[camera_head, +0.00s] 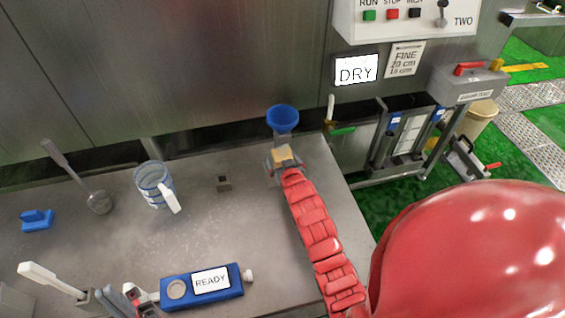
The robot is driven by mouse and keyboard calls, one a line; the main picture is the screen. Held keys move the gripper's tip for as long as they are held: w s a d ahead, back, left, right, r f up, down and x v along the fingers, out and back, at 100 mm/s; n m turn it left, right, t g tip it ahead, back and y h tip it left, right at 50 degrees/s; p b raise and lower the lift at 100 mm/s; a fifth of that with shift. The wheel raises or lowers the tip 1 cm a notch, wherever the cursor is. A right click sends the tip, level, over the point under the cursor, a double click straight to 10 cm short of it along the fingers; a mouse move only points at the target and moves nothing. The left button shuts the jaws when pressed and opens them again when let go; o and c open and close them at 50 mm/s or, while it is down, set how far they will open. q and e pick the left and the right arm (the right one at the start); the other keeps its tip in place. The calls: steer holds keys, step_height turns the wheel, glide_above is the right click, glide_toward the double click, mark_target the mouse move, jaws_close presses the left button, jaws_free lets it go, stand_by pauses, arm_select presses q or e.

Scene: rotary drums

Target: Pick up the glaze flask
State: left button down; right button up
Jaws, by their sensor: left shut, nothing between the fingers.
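A blue funnel-shaped top (283,118) on a greyish neck stands near the back right of the grey counter. It may be the glaze flask; its lower part is hidden by my gripper.
On the counter (225,235) are a blue jug (152,187) with a white handle, a ladle (98,202), a small blue block (37,220) and a blue device marked READY (178,290). Tools lie at lower left. A metal wall with a DRY sign (356,70) rises behind.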

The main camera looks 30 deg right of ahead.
steer(key=shift+x, duration=1.1)
steer(key=shift+s, duration=0.1)
steer(key=c, duration=1.3)
